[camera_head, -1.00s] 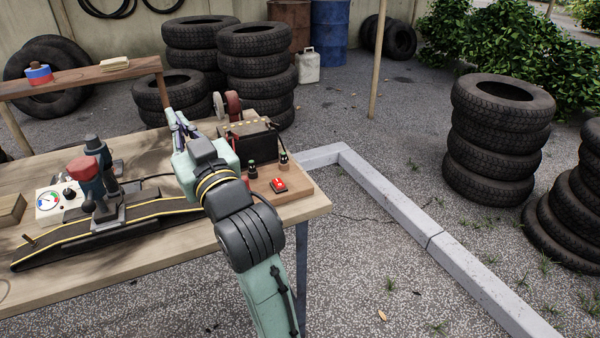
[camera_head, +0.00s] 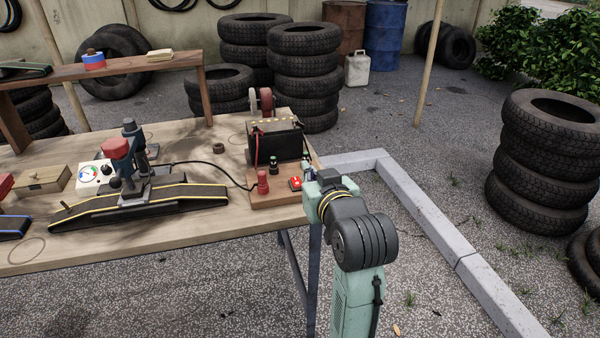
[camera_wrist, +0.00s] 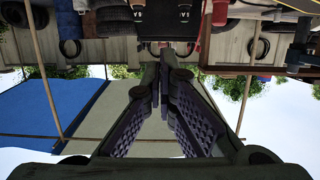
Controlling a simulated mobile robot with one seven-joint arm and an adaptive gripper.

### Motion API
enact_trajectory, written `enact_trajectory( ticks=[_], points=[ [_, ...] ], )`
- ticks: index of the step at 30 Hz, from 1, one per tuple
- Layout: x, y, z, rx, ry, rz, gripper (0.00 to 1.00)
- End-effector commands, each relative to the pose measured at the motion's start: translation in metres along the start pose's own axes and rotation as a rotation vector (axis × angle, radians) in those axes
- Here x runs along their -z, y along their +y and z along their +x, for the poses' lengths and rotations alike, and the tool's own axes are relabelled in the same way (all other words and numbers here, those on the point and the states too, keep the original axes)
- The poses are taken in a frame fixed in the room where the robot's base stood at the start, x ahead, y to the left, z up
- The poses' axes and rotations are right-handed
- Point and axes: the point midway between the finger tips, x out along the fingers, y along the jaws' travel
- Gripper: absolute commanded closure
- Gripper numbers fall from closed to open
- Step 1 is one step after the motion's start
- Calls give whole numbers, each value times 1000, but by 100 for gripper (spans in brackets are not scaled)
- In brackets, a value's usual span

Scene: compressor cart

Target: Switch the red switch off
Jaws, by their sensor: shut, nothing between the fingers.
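The red switch (camera_head: 295,183) is a small red rocker with a pale mark, set at the right end of a wooden base board (camera_head: 275,198) on the table. Its tilt is too small to read. My gripper (camera_head: 308,168) is just right of and behind the switch, at the table's right edge, largely hidden by my own wrist. Contact with the switch cannot be told. In the wrist view the two dark ridged fingers of my gripper (camera_wrist: 164,62) meet at their tips with nothing between them. I cannot make out the switch there.
A black battery-like box (camera_head: 275,140) stands behind the switch. A red knob (camera_head: 263,183) and a dark green-topped post (camera_head: 273,165) stand left of it. A gauge box (camera_head: 95,177) and a black ramp (camera_head: 150,203) lie further left. Open ground lies right of the table.

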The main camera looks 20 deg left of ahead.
Motion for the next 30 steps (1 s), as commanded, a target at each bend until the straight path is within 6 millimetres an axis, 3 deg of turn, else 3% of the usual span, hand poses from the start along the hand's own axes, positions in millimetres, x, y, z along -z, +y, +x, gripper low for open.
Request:
enact_trajectory(
  ticks=[8, 19, 24, 30],
  points=[
    [0, -1, 24, 2, -3, 2, 100],
    [2, -1, 102, 2, -2, 0, 100],
    [-25, 0, 107, 0, -3, 2, 100],
    [-37, 0, 110, 0, 1, 0, 100]
  ],
)
